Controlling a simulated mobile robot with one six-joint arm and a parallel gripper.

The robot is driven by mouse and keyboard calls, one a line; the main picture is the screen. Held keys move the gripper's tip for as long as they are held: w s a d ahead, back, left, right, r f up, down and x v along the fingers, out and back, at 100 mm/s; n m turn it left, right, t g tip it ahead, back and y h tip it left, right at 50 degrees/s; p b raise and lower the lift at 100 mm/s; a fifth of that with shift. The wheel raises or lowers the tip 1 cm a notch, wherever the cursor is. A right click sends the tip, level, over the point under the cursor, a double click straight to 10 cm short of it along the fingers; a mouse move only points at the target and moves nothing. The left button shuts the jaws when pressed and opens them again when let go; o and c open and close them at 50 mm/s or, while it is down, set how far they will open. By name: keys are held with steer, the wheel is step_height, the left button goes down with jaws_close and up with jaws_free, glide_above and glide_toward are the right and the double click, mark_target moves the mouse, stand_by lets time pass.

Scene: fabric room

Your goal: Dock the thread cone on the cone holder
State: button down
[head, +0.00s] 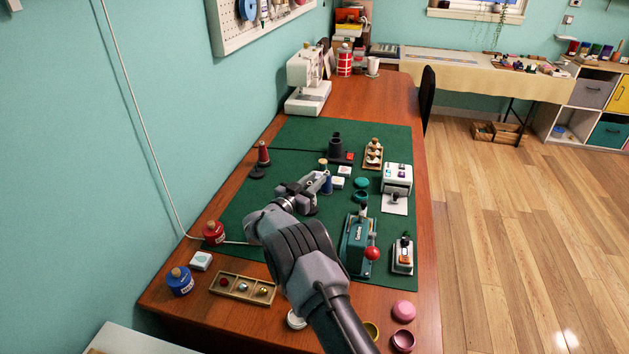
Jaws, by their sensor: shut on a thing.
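A red cone (263,155) with a brown top stands at the mat's left edge, beside a dark disc (257,172).
A green press (357,243) with a red knob stands right of my arm. A white device (397,178) and a wooden rack (373,154) are on the right. A sewing machine (308,85) stands behind. The mat's far left is fairly clear.

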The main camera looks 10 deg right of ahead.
steer(key=shift+f, duration=0.5)
stand_by(0.7)
steer(key=c, duration=1.5)
jaws_free()
steer(key=shift+o, duration=0.2)
steer(key=shift+a, duration=0.1)
steer(key=shift+p+v, duration=1.65)
steer(key=shift+v, duration=3.85)
